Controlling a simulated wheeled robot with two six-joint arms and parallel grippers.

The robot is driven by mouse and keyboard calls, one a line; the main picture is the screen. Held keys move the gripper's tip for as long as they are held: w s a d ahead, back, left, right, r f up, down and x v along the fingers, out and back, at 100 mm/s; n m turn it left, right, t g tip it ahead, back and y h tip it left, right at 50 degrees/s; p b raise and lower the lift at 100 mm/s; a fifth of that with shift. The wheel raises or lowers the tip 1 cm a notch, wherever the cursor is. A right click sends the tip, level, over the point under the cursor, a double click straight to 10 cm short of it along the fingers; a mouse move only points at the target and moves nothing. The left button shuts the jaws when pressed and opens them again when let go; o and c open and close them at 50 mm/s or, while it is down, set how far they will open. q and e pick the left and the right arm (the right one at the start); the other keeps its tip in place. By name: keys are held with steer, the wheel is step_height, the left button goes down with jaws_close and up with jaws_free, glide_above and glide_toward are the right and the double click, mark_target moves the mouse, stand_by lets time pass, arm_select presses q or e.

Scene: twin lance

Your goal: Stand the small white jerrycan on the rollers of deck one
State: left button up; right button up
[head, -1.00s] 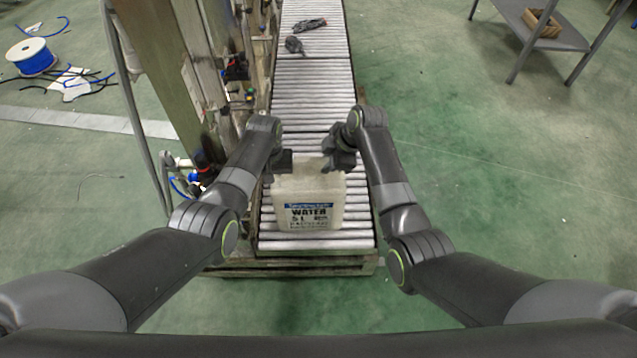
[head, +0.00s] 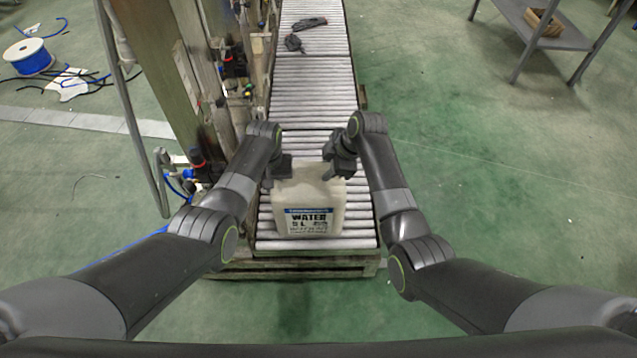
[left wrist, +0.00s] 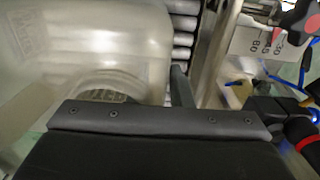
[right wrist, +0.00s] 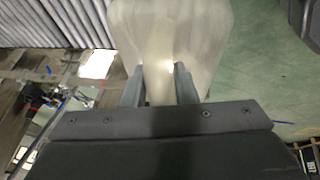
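The small white jerrycan (head: 309,216), labelled WATER 5 L, is upright at the near end of the roller deck (head: 352,228). I cannot tell whether its base touches the rollers. My right gripper (head: 335,173) is at its top right; in the right wrist view its two fingers (right wrist: 160,80) close on a narrow pale part of the jerrycan (right wrist: 172,28). My left gripper (head: 277,172) is at its top left. In the left wrist view one finger (left wrist: 180,88) shows beside the jerrycan (left wrist: 90,40); the other finger is hidden.
A wooden post and machine frame (head: 170,65) with valves and hoses stand close on the left. Dark items (head: 294,43) lie far up the rollers. A cable reel (head: 28,56) is on the floor at left. A grey table (head: 560,35) is at far right. Floor at right is clear.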

arm_select(q)
steer(key=shift+o, duration=1.3)
steer(key=shift+r, duration=0.1)
arm_select(e)
steer(key=shift+o, duration=1.3)
steer(key=shift+r, duration=0.15)
arm_select(q)
step_height(320, 180, up, 12)
steer(key=shift+f, duration=0.1)
arm_select(e)
steer(key=shift+d+r, duration=0.2)
steer(key=shift+r, duration=0.35)
steer(key=v, duration=1)
steer(key=shift+r, duration=0.4)
steer(key=shift+s+d, duration=0.1)
